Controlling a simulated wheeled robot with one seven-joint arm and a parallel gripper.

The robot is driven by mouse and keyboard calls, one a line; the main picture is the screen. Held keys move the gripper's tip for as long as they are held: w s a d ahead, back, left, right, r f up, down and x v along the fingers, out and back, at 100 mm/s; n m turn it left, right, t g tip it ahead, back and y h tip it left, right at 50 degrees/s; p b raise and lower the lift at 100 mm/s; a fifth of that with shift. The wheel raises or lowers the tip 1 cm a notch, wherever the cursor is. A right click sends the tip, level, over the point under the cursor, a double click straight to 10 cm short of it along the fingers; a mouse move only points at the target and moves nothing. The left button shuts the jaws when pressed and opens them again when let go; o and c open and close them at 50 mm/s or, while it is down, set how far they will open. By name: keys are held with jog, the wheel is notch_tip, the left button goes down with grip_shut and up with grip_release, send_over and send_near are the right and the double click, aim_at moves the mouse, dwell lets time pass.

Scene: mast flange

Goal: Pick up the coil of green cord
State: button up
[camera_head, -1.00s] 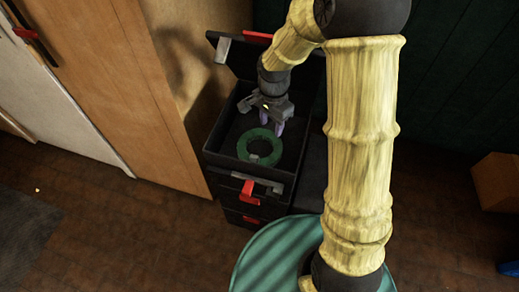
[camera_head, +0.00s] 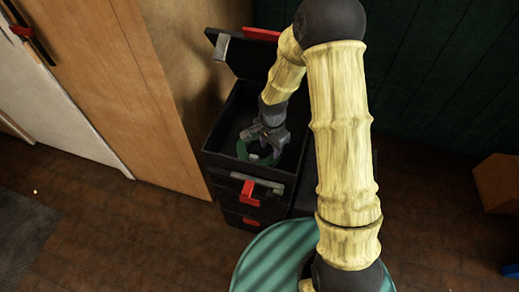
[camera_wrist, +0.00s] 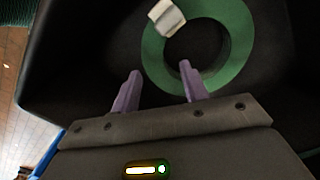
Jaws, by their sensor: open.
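The coil of green cord (camera_wrist: 233,70) lies flat on the floor of the dark open box; a pale tag or clip (camera_wrist: 166,18) sits on its rim. In the head view the coil (camera_head: 243,150) is mostly hidden behind my gripper (camera_head: 264,152). My gripper is open and reaches down into the box. In the wrist view its two purple fingers (camera_wrist: 158,88) are apart and empty. The right finger overlaps the coil's near rim and the left finger shows just outside it. I cannot tell whether either touches the cord.
The black toolbox (camera_head: 227,147) has its lid (camera_head: 240,58) raised at the back and red latches (camera_head: 249,188) in front. Its walls stand close around my gripper. A wooden cabinet (camera_head: 165,110) is to the left. A teal round surface (camera_head: 270,257) is in front.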

aim_at(271, 158)
jog(key=shift+s+d+f+b, duration=0.15)
jog(key=shift+f+b, duration=0.1)
jog(key=shift+f, duration=1.05)
jog(key=shift+s+d+f+b, duration=0.1)
jog(key=shift+f+b, duration=0.1)
jog(key=shift+f, duration=1.1)
grip_shut()
jog(key=shift+r, duration=0.15)
notch_tip(271, 158, up, 10)
jog(key=p, duration=0.1)
jog(key=shift+p, duration=0.35)
